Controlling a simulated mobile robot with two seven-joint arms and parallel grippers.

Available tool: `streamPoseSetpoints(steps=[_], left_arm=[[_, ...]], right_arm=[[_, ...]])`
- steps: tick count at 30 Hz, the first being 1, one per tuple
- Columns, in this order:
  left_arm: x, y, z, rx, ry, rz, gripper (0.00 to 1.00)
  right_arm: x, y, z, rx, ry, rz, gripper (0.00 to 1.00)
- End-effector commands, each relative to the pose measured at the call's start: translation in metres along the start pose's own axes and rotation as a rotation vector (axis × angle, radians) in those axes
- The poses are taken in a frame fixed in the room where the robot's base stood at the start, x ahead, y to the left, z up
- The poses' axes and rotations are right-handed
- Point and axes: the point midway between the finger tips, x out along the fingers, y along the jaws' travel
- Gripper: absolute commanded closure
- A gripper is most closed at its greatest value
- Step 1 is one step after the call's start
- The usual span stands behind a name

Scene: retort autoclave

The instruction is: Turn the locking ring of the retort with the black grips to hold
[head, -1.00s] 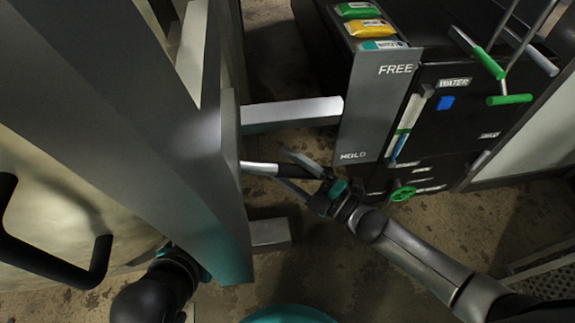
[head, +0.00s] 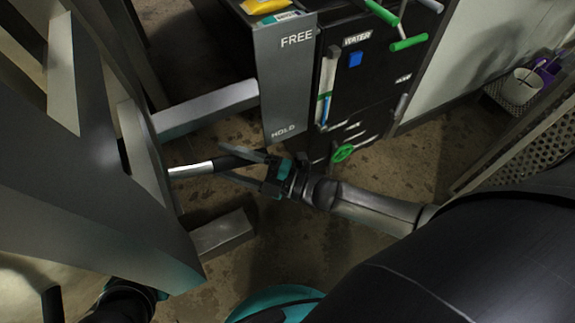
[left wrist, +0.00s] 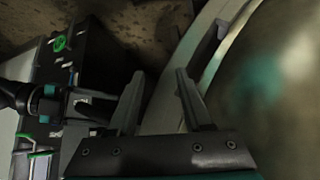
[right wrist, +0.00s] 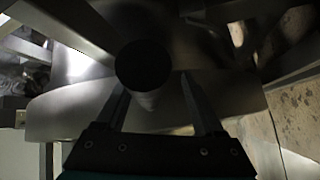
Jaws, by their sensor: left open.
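A bar with a silver shaft and a black grip (head: 232,161) sticks out to the right of a grey structure in the head view. My right gripper (head: 243,166) has its fingers apart on either side of this grip. In the right wrist view the round black end of the grip (right wrist: 143,65) lies between the spread fingers (right wrist: 155,103). A grey panel (head: 288,80) reads FREE at its top and HOLD at its bottom; the grip is below left of HOLD. My left gripper (left wrist: 160,102) is open and empty, near the curved rim (left wrist: 210,55) beside the pale dome. Its fingers are hidden in the head view.
A black cabinet (head: 375,85) with green handles and a green wheel (head: 343,152) stands behind my right gripper. Grey beams fill the left, and one beam (head: 205,108) runs above the grip. A perforated panel (head: 530,130) is at right. Stained floor shows between.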

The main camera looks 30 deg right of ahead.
Motion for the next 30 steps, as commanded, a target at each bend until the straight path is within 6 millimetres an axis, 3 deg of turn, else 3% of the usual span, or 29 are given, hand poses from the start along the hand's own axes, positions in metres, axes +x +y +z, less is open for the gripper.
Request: streamPoseSetpoints(steps=[11, 15, 21, 30], left_arm=[[-0.030, -0.022, 0.019, -0.012, -0.227, -0.063, 0.50], [-0.038, -0.029, 0.028, -0.021, -0.308, -0.082, 0.50], [-0.026, -0.028, 0.036, -0.021, -0.325, -0.078, 0.50], [-0.021, -0.028, 0.039, -0.021, -0.329, -0.077, 0.50]], right_arm=[[-0.056, -0.001, -0.001, 0.001, -0.003, -0.007, 0.32], [-0.087, 0.000, -0.001, 0.002, -0.004, -0.008, 0.32], [-0.120, -0.001, 0.000, 0.001, -0.002, -0.005, 0.32], [-0.135, -0.001, -0.001, 0.000, 0.000, -0.002, 0.32]])
